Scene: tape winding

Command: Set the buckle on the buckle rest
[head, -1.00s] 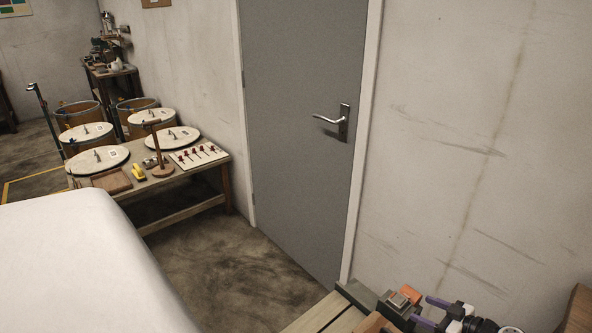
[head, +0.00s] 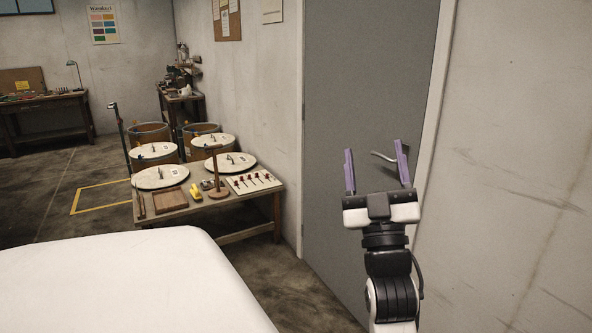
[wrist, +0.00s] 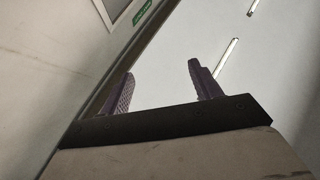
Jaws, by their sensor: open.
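My gripper (head: 375,148) is raised upright in front of the grey door in the head view. Its two purple fingers stand wide apart with nothing between them. The wrist view also shows the spread, empty fingers (wrist: 161,75) pointing up toward the ceiling lights. I cannot make out the buckle or the buckle rest for certain in either current view. A small metal item (head: 207,184) lies on the low table beside a wooden post stand (head: 217,190), too small to identify.
The low table (head: 237,222) also holds round white lids (head: 161,176), a wooden board (head: 171,200), a yellow tool (head: 196,192) and a white board with red-handled pieces (head: 253,182). Drums (head: 149,134) stand behind it. The door (head: 345,240) and wall are close behind my arm.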

